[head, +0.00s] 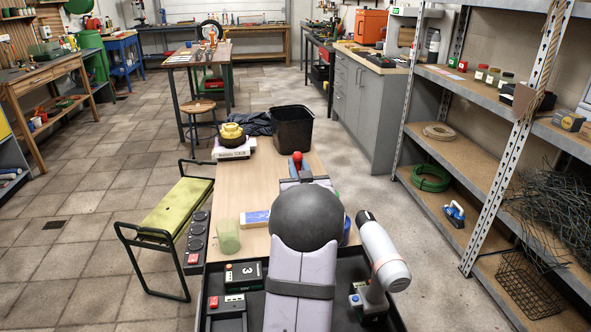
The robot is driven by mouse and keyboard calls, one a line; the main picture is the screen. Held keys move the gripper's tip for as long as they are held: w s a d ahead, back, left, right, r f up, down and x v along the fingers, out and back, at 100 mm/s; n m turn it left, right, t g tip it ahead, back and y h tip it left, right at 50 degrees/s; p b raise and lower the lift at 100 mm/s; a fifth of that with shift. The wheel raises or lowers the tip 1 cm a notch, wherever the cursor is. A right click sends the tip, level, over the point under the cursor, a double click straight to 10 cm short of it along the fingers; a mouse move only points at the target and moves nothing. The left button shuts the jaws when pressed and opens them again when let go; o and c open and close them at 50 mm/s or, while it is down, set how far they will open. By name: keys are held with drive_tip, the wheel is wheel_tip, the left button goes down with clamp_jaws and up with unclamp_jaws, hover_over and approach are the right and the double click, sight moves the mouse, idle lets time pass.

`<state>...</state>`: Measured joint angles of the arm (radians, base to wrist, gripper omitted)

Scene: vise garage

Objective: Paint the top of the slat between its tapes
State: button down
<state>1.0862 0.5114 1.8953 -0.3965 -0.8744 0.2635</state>
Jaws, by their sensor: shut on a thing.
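My gripper is not visible; my own arm, with its dark round joint, fills the middle front of the head view and hides the bench behind it. A grey vise-like piece (288,184) shows in part just past the joint, with a red ball (297,157) above it. I cannot make out the slat, its tapes or any brush. A translucent green cup (228,238) stands on the wooden bench top (240,185), left of my arm. A blue and white box (255,218) lies beside the cup.
A black bin (293,128) and a yellow and black object (232,133) on a white base stand at the bench's far end. A white drill-like tool (384,255) stands front right. Black boxes (243,273) sit front left. A metal shelf rises at right.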

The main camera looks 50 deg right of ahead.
sight(298, 153)
drive_tip(key=shift+r+p, duration=1.5)
drive_tip(key=shift+r, duration=1)
